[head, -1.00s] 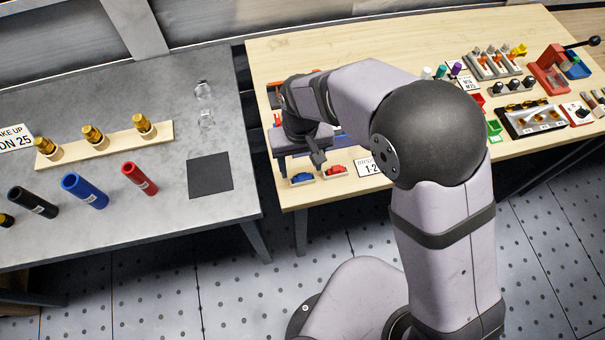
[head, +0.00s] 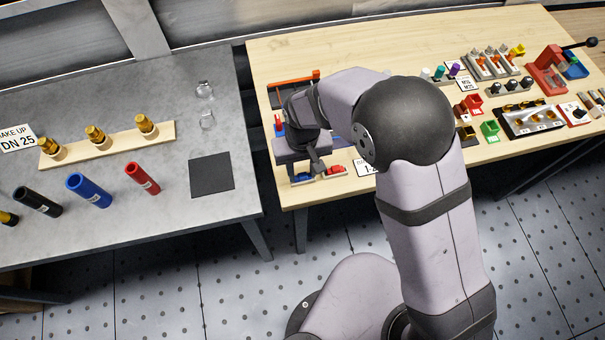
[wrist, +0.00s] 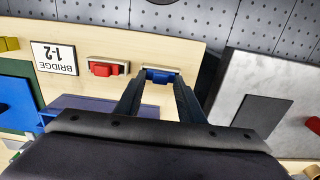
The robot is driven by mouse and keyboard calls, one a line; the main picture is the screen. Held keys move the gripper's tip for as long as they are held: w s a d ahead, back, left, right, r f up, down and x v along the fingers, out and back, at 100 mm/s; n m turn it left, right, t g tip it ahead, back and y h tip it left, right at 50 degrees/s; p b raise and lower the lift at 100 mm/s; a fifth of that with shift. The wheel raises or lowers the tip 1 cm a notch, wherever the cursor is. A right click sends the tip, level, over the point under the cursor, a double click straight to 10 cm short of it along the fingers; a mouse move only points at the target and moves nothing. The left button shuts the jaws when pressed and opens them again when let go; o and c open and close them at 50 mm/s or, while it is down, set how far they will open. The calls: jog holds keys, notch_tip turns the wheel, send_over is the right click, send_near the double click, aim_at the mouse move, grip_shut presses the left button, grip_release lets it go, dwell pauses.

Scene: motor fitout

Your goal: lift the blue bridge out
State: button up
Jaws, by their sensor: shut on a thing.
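The blue bridge (wrist: 160,76) is a small blue block between my gripper's fingertips (wrist: 160,80) in the wrist view, at its pale holder (wrist: 163,69). My gripper is shut on it. Whether the bridge is clear of the holder cannot be told. In the head view the blue bridge (head: 302,177) shows at the wooden bench's front left corner, partly hidden by my gripper (head: 316,164). A red bridge (wrist: 103,69) sits in its own holder beside it, and also shows in the head view (head: 335,170).
A "BRIDGE 1-2" sign (wrist: 54,58) lies past the red bridge. The wooden bench (head: 330,196) ends close to the blue bridge. A gap separates it from the grey table (head: 120,225), which has a dark square mat (head: 211,173). Blue and green parts (wrist: 18,105) stand at the wrist view's left.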

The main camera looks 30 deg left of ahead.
aim_at(302, 174)
jog(key=shift+r, duration=0.15)
notch_tip(302, 174, up, 10)
jog(key=b, duration=0.2)
jog(key=shift+b, duration=0.4)
